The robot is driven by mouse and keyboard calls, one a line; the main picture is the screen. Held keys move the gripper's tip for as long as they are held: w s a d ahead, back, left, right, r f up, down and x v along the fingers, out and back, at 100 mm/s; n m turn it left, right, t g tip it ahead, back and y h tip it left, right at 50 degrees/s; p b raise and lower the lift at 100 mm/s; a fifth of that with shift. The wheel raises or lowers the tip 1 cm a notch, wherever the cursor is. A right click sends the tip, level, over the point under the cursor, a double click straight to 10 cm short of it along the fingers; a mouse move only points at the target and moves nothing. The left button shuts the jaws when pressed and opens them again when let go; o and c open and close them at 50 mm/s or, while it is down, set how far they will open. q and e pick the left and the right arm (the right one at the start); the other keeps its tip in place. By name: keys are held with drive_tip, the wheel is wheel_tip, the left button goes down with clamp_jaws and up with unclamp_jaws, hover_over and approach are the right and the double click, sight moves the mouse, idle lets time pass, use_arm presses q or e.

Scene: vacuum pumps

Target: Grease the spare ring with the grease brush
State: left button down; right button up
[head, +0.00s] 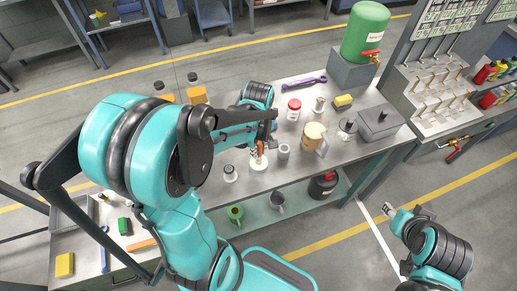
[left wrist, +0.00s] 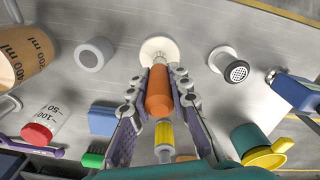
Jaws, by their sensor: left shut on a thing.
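My left gripper (head: 259,148) is shut on the grease brush (head: 259,151) by its orange handle, which also shows between the two fingers in the left wrist view (left wrist: 159,92). The brush points down at a pale round piece (head: 259,163) on the bench, likely the spare ring, which also shows beyond the fingertips in the left wrist view (left wrist: 159,49). The brush tip is over this piece; I cannot tell whether they touch. My right gripper (head: 409,214) is off to the right, away from the bench; its jaw opening is unclear.
A red-lidded jar (head: 294,109) and a purple wrench (head: 302,81) are farther back. A green tank (head: 365,32) stands at the back right.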

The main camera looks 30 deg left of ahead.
idle(0.6)
use_arm(q)
drive_tip(key=shift+r+p, duration=2.85)
drive_tip(key=shift+r, duration=0.65)
drive_tip(key=shift+f, duration=0.1)
